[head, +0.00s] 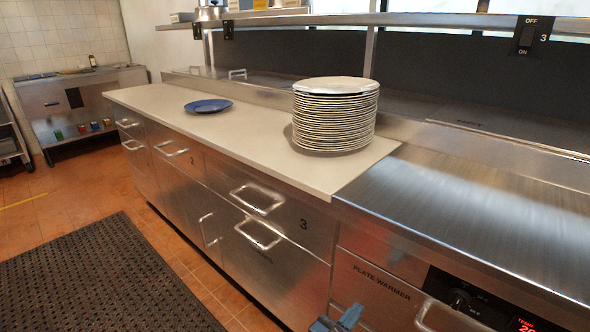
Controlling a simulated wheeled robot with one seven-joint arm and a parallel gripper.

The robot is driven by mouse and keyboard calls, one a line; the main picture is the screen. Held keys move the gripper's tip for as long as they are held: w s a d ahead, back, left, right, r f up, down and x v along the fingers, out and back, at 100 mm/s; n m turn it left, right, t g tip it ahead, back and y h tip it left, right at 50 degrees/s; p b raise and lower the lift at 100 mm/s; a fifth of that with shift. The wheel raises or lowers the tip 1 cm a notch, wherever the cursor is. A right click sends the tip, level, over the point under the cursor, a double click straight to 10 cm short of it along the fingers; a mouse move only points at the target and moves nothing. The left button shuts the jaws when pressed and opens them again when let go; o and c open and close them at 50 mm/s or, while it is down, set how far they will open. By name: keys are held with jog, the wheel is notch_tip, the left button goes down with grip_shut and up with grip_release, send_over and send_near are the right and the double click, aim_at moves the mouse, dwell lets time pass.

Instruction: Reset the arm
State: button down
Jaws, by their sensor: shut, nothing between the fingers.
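Only the tip of my gripper (338,321) shows, blue-grey, at the bottom edge of the head view. It is shut and holds nothing. It is in front of the steel drawer cabinet, close to the left side of the plate warmer, and I see no contact with either. The rest of my arm is out of the picture.
A tall stack of white plates (335,120) and a blue plate (208,106) stand on the pale countertop (240,135). The plate warmer (385,285) is at the lower right. Drawer handles (257,198) stick out. A dark mat (95,280) lies on the tiled floor.

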jog(key=s+d+f+m+g+y+p, duration=0.1)
jog(key=s+d+f+m+y, duration=0.2)
jog(key=s+f, duration=0.45)
jog(key=s+d+f+m+g+y, duration=0.25)
jog(key=s+f+y, duration=0.2)
jog(key=s, duration=0.65)
jog(key=s+m+y, duration=0.2)
jog(key=s+m, duration=0.2)
jog(key=s, duration=0.5)
jog(key=s+a+r+m+t+y+p, duration=0.1)
jog(key=s+r+m+t+y, duration=0.15)
jog(key=s+r+m, duration=0.65)
jog(key=s+r+m+t, duration=0.1)
jog(key=s+r+m, duration=0.3)
jog(key=r, duration=0.8)
jog(key=s+d+r+m+t+p, duration=0.1)
jog(key=s+r+m, duration=0.3)
jog(key=r, duration=0.8)
jog(key=shift+d+t, duration=0.25)
jog(key=shift+t, duration=0.45)
jog(key=c, duration=1.8)
grip_release()
jog(key=shift+c, duration=0.2)
